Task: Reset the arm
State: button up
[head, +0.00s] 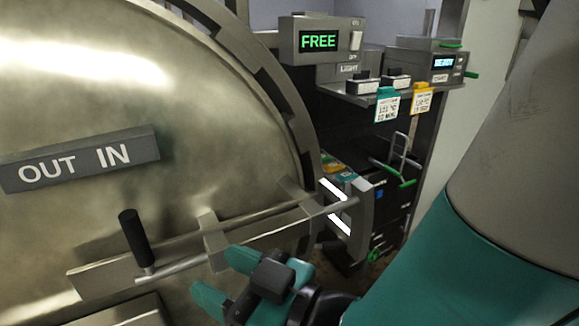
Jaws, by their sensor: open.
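My gripper (222,279) is at the lower middle of the head view, with teal fingers apart and nothing seen between them. It is in front of the large round metal door, close to the metal bar across it; I cannot tell whether it touches. My grey and teal arm comes in from the right and fills the lower right. The door (150,90) carries an "OUT IN" plate (80,160). A handle with a black grip (131,231) stands left of my gripper, on the bar (210,243).
A box with a green "FREE" display (319,41) hangs behind the door's rim. A second box with a blue display (443,62) stands right of it, above teal (387,104) and yellow (422,99) tags. A dark cart with green handles (395,175) is below.

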jog(key=w+d+f+m+t+h, duration=0.1)
jog(key=w+d+m+t+h, duration=0.1)
jog(key=w+d+m+h, duration=0.9)
jog(key=s+d+r+n+g, duration=0.2)
jog(key=s+d+g, duration=0.2)
jog(key=s+d, duration=0.2)
jog(key=s+d+r+n+g+h, duration=0.1)
jog(key=s+d+r+n+g, duration=0.1)
jog(key=s+d+g, duration=0.3)
jog(key=s+d, duration=0.2)
jog(key=s, duration=0.1)
jog(key=shift+n, duration=0.3)
jog(key=shift+s+d, duration=0.1)
